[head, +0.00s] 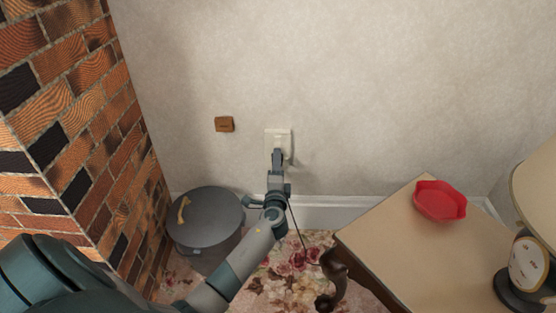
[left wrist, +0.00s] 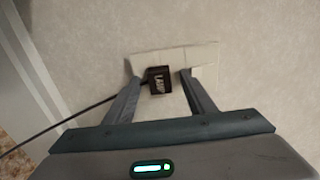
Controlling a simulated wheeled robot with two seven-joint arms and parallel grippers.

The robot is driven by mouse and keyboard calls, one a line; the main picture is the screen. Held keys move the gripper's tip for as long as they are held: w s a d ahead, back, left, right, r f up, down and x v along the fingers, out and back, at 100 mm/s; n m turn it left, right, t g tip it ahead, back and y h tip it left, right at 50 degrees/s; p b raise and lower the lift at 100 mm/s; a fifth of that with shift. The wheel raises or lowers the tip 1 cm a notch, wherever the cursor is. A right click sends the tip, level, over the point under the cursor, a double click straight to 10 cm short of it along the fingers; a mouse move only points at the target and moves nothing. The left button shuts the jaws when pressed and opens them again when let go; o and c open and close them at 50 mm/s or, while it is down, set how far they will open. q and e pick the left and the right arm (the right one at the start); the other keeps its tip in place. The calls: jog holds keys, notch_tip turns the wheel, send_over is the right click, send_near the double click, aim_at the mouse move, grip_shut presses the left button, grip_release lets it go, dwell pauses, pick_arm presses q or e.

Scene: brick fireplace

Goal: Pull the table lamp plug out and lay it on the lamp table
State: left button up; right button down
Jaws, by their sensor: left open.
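The lamp plug (left wrist: 160,80) is a small black block marked "LAMP" at the white wall outlet plate (left wrist: 203,58). Its dark cord runs off to the left in the left wrist view. My left gripper (left wrist: 160,88) is open, with one finger on each side of the plug and gaps showing. In the head view my left gripper (head: 278,154) is in front of the outlet plate (head: 277,133) and hides the plug. The lamp table (head: 385,245) stands at the right, and the table lamp (head: 527,265) is at its right side. My right gripper is not in view.
A red octagonal dish (head: 440,201) lies on the lamp table. A grey lidded bin (head: 206,222) stands left of my arm, by the brick fireplace (head: 75,120). A small brown plate (head: 224,124) is on the wall. The cord (head: 297,222) hangs toward the floor. The tabletop's front-left area is clear.

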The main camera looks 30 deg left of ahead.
pick_arm(q)
grip_shut()
jog(key=shift+s+d, duration=0.1)
jog(key=shift+s, duration=0.05)
jog(key=shift+p+v, duration=0.4)
jog(key=shift+v, duration=2.4)
